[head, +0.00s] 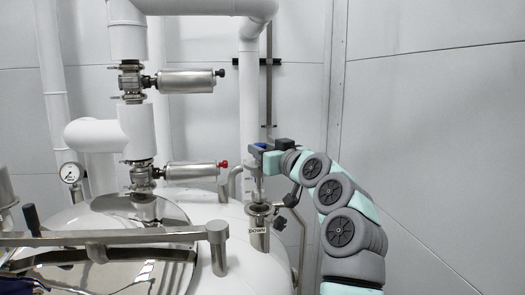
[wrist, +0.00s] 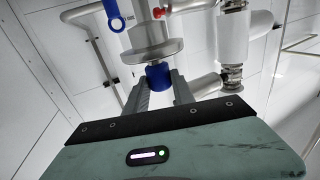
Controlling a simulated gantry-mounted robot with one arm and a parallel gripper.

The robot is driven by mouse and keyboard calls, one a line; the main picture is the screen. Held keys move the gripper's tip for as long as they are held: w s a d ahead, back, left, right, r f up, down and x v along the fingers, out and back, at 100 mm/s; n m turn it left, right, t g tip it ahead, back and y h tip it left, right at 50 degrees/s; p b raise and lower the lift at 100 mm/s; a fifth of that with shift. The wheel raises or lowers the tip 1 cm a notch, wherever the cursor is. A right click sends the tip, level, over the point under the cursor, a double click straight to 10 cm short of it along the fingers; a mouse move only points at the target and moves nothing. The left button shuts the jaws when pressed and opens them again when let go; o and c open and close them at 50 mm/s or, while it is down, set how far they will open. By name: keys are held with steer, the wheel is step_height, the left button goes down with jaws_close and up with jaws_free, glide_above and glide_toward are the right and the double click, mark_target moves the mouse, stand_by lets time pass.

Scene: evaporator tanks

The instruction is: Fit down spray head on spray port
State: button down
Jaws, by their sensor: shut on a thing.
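My gripper (head: 262,160) is above the port at the side of the white tank. In the wrist view its two fingers (wrist: 160,90) are closed around a blue cap on the spray head (wrist: 152,52). The spray head has a wide metal flange and a metal tube running away from the gripper. In the head view the pale spray head (head: 254,184) hangs upright below the gripper, partly hidden by it. The spray port (head: 257,232), a metal neck labelled "DOWN", is directly below. Whether the spray head's lower end touches or enters the port is not clear.
A clamp with a dark knob (head: 286,202) sits beside the port. A white vertical pipe (head: 249,95) stands behind. Valves with metal actuators (head: 190,171) and a manway bar (head: 120,236) lie left. A blue ring-ended piece (wrist: 114,15) shows in the wrist view.

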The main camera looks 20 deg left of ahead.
steer(key=shift+f, duration=0.25)
steer(key=shift+f+b, duration=0.9)
steer(key=shift+f, duration=0.65)
